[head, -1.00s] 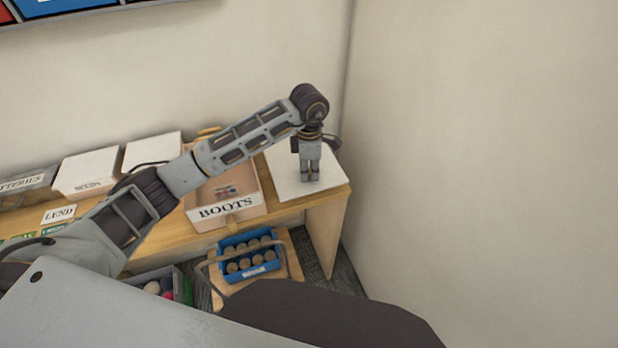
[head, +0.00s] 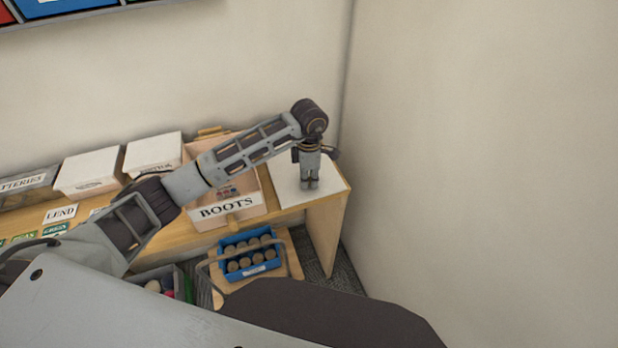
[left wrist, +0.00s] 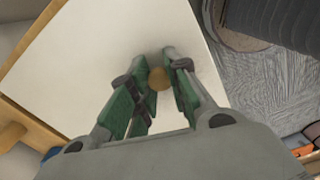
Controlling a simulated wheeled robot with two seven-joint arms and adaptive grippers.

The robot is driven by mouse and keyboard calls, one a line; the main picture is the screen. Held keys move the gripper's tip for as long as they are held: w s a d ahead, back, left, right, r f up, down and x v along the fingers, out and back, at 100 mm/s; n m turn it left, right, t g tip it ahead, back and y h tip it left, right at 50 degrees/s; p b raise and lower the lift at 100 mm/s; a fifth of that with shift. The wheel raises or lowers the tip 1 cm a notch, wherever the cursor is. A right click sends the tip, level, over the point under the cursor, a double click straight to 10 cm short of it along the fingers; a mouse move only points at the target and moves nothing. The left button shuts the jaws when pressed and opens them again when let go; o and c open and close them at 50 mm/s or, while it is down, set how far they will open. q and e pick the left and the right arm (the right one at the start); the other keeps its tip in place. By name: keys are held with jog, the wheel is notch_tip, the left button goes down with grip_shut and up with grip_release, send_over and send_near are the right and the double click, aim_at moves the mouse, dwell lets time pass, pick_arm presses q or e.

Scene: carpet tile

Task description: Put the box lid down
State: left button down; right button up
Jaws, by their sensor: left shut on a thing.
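The box lid (head: 333,180) is a flat white panel over the right end of the wooden bench, beside the open BOOTS box (head: 262,204). My left gripper (head: 309,187) points down at the lid's middle. In the left wrist view the lid (left wrist: 95,40) spreads under my left gripper (left wrist: 159,82), whose green-padded fingers are shut on its round brown knob (left wrist: 159,77). The lid lies flat, at or very near the bench top; I cannot tell whether it touches. My right gripper is not in view.
White lidded boxes (head: 92,171) stand along the back of the bench (head: 180,240). A blue crate with several round brown items (head: 250,268) sits on a low wooden stand below. A bare wall (head: 480,170) closes off the right side.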

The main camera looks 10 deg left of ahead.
pick_arm(q)
jog(key=c, duration=1.4)
grip_release()
jog(key=shift+o, duration=0.2)
jog(key=shift+r, duration=0.1)
jog(key=shift+r, duration=0.65)
notch_tip(320, 180, up, 11)
jog(key=b, duration=0.1)
jog(key=shift+f+b, duration=0.2)
jog(key=shift+b, duration=0.2)
